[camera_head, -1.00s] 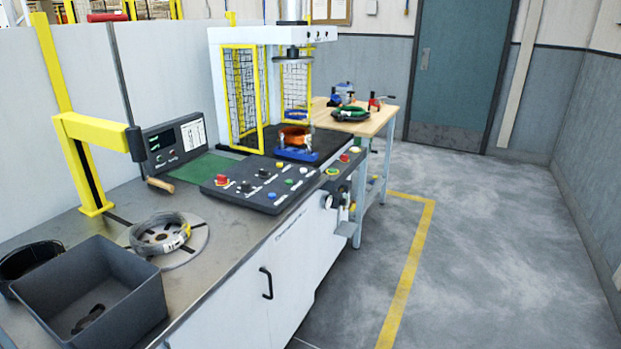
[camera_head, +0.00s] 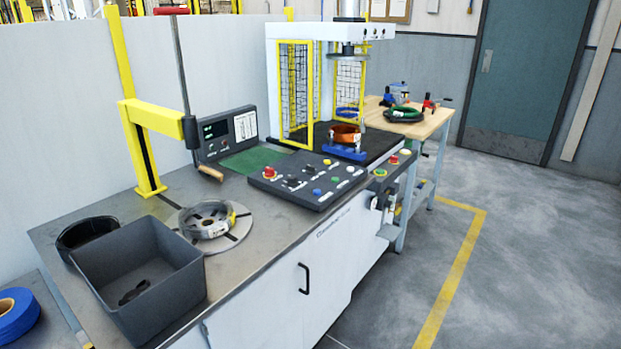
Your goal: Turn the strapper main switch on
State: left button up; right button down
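A sloped dark control panel (camera_head: 322,198) sits on the near edge of the workbench. It carries a red knob (camera_head: 269,172), a black switch (camera_head: 293,181), a blue button (camera_head: 317,192), a green button (camera_head: 335,180) and other small controls. The labels are too small to read, so I cannot tell which control is the strapper main switch or how it is set. A dark display unit (camera_head: 228,133) with lit green digits stands behind the panel, to its left. Neither of my grippers is in view.
A grey bin (camera_head: 178,283) and a wrapped coil on a round plate (camera_head: 207,219) are left of the panel. A yellow post (camera_head: 126,95) with an arm rises behind them. A caged press (camera_head: 296,90) stands behind the panel, with an orange coil (camera_head: 345,135) under it. Floor at right is clear.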

aim_at(269, 172)
jog(key=u, duration=0.4)
jog(key=i+l+u, duration=0.25)
jog(key=u, duration=0.2)
jog(key=i+l+u, duration=0.15)
jog(key=l+u, duration=0.3)
jog(key=i+l+u, duration=0.15)
jog(key=l+u, duration=0.25)
